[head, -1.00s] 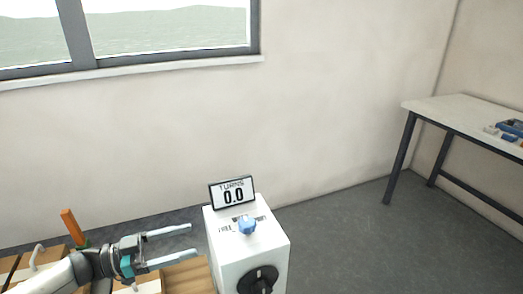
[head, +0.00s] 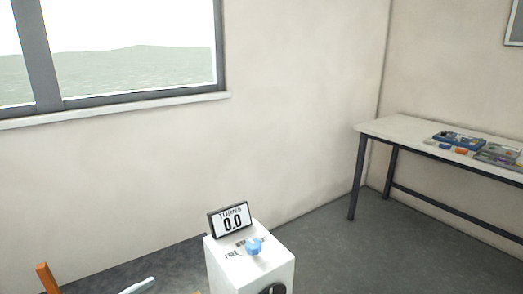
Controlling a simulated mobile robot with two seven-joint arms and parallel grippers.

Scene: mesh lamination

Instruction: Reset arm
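Only a pale finger of my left gripper (head: 138,286) shows at the bottom edge of the head view, left of the white box. The rest of that gripper is out of the frame, so its opening cannot be judged. My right gripper is not in view. The white box (head: 229,270) stands at the bottom middle. It carries a small display (head: 231,221) reading "TURNS 0.0" and a blue knob (head: 254,246) on top. A black dial (head: 272,289) on its front is cut off by the bottom edge.
A white-topped table (head: 400,130) with dark legs stands at the right by the wall, with blue trays (head: 458,141) and small coloured parts on it. An orange upright piece (head: 47,278) shows at bottom left. The grey floor (head: 330,250) between box and table is clear.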

